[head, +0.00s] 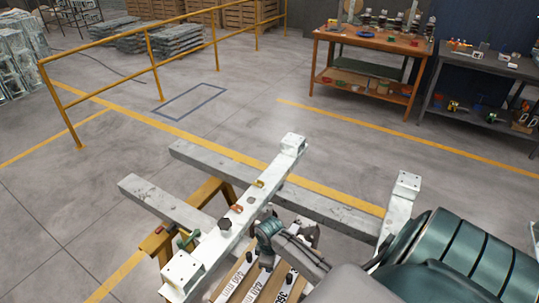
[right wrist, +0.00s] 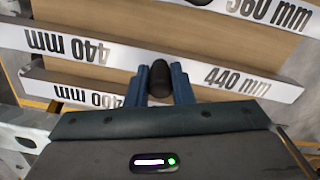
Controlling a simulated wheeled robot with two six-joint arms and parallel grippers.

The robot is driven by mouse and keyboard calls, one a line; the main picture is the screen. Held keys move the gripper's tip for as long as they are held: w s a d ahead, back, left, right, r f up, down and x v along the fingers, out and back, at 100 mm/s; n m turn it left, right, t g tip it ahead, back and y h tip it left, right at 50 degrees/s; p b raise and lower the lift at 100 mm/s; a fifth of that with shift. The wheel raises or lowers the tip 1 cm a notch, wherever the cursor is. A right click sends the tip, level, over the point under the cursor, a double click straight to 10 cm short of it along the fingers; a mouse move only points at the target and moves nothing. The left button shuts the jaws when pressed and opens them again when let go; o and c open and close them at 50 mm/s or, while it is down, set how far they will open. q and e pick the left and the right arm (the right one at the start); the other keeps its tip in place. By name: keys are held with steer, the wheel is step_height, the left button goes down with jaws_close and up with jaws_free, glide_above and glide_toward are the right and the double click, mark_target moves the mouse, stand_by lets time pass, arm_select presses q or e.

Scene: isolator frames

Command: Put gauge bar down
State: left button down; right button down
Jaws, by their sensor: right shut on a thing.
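My right gripper (right wrist: 160,88) is shut on the black knob (right wrist: 160,72) of a gauge bar (right wrist: 65,46), a white strip marked 440 mm. The knob sits between its two blue fingers. In the head view this gripper (head: 268,232) is above the lower middle, over brown boards with white marked strips. A strip marked 360 mm (right wrist: 268,14) lies beyond the held bar in the right wrist view, and another strip (right wrist: 90,96) lies nearer, partly hidden. I cannot tell whether the held bar touches the brown surface beneath. My left gripper is not in view.
A white steel beam (head: 243,212) with clamps crosses grey bars (head: 330,207) on a yellow trestle (head: 205,192). A white post (head: 402,200) stands at the right. Two benches (head: 372,42) stand far back, and a yellow railing (head: 152,62) at the left. Floor between is clear.

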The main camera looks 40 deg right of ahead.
steer(key=c, duration=1.6)
jaws_free()
steer(key=shift+f, duration=0.15)
steer(key=shift+c, duration=0.2)
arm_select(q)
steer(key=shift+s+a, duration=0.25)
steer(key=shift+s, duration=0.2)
arm_select(e)
steer(key=o, duration=0.4)
steer(key=shift+c, duration=0.2)
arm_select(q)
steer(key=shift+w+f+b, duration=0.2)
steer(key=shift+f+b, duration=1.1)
arm_select(e)
step_height(320, 180, up, 12)
